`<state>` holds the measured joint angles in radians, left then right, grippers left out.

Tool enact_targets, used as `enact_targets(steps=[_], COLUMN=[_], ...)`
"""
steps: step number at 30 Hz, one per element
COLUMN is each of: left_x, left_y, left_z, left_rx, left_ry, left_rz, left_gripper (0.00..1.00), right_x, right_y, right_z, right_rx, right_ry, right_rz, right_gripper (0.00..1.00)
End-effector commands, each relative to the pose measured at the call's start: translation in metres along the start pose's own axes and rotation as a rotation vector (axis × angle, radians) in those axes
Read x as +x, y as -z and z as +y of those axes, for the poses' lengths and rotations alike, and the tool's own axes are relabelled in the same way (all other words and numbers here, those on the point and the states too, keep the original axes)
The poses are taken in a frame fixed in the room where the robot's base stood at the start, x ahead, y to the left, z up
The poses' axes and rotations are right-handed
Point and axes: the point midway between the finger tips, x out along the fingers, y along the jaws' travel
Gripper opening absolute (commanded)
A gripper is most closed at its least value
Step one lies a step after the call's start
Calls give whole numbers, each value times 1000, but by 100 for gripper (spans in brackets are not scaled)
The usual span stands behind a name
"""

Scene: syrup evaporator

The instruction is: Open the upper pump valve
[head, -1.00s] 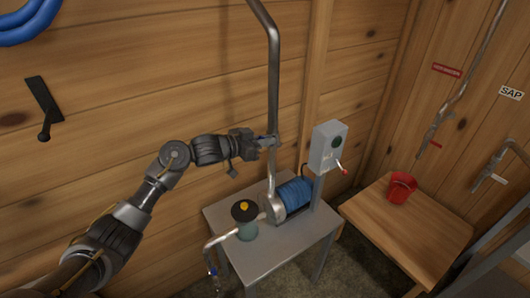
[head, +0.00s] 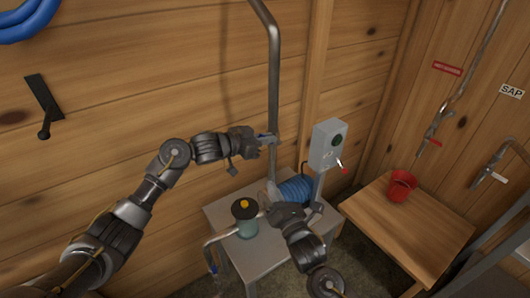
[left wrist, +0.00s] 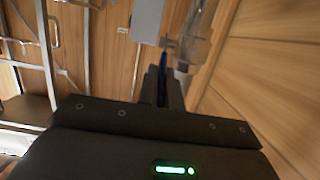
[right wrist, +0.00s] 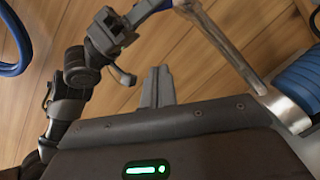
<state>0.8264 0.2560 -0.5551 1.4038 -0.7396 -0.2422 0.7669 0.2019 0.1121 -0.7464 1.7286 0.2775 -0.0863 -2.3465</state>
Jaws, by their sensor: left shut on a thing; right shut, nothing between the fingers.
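The upper pump valve's blue handle (left wrist: 163,64) is on the steel riser pipe (head: 273,90) above the pump (head: 296,188). My left gripper (head: 261,139) is shut on this handle, against the pipe. The fingers mostly cover the handle in the head view; it also shows in the right wrist view (right wrist: 148,10), beside my left gripper. My right gripper (right wrist: 157,88) is shut and empty. It is lower, in front of the pump, and its fingertips are hard to make out in the head view.
A grey switch box (head: 327,146) with a red-tipped lever (head: 343,169) stands right of the riser. The metal pump table (head: 262,260) carries a green canister with a yellow knob (head: 245,218). A wooden table (head: 420,225) with a red bucket (head: 401,187) is at the right.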

Motion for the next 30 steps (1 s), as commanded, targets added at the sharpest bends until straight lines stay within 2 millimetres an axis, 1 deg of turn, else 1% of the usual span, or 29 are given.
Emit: enact_targets(steps=[5,8,11,18,23,25,30], left_x=[0,0,0,0,0,0,0], left_y=[0,0,0,0,0,0,0], left_z=[0,0,0,0,0,0,0], left_rx=[0,0,0,0,0,0,0], left_ry=[0,0,0,-1,0,0,0], left_rz=[0,0,0,0,0,0,0], left_gripper=[0,0,0,0,0,0,0], right_x=[2,10,24,73,104,105,108], right_y=[-2,-3,-3,-3,-3,-16,-33], right_z=[3,3,3,3,3,2,2], right_rx=[-13,-12,-11,-11,-10,-11,-10], right_ry=[-6,-6,-5,-4,-4,-5,-4], right_rz=[-5,-6,-6,-5,-5,-7,-4], right_gripper=[0,0,0,0,0,0,0])
